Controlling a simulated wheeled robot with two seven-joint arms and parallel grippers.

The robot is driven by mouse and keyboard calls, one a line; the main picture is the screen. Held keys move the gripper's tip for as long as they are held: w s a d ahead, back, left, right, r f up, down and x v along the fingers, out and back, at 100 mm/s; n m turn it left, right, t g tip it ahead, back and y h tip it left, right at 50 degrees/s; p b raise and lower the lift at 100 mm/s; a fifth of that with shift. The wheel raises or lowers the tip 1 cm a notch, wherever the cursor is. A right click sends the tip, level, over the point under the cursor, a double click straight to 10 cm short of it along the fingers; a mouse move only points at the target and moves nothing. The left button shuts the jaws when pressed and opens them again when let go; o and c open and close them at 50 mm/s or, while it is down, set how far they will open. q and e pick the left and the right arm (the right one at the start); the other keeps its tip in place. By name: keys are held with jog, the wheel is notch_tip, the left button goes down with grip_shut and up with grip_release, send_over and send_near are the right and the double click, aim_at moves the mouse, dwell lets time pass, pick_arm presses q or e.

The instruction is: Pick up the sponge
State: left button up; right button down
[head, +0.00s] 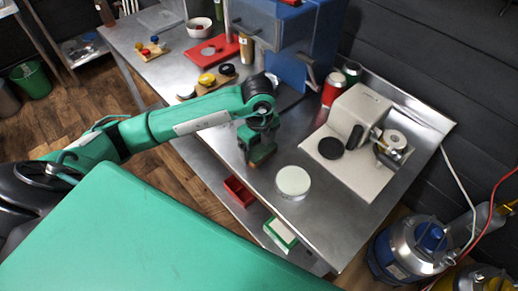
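My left gripper (258,146) points down over the steel bench, left of a pale round-topped container. At its fingertips is a small brownish-orange block, which looks like the sponge (262,154). The gripper hides most of it, and I cannot tell whether the fingers are closed on it or only just above it. The finger gap does not show clearly. My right gripper is not in view.
The pale round-topped container (293,182) stands close right of the gripper. A beige machine (358,118) and a red can (333,88) are farther right. A blue machine (290,68) stands behind. A red bin (238,191) and green-edged box (280,234) sit below the bench edge.

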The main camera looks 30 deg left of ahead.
aim_at(259, 147)
pick_arm(q)
jog(key=c, duration=0.4)
jog(key=shift+o, duration=0.2)
jog(key=shift+r, duration=0.15)
jog(key=shift+r, duration=0.6)
notch_tip(259, 147, up, 18)
jog(key=shift+r+b, duration=0.25)
jog(key=shift+b, duration=0.15)
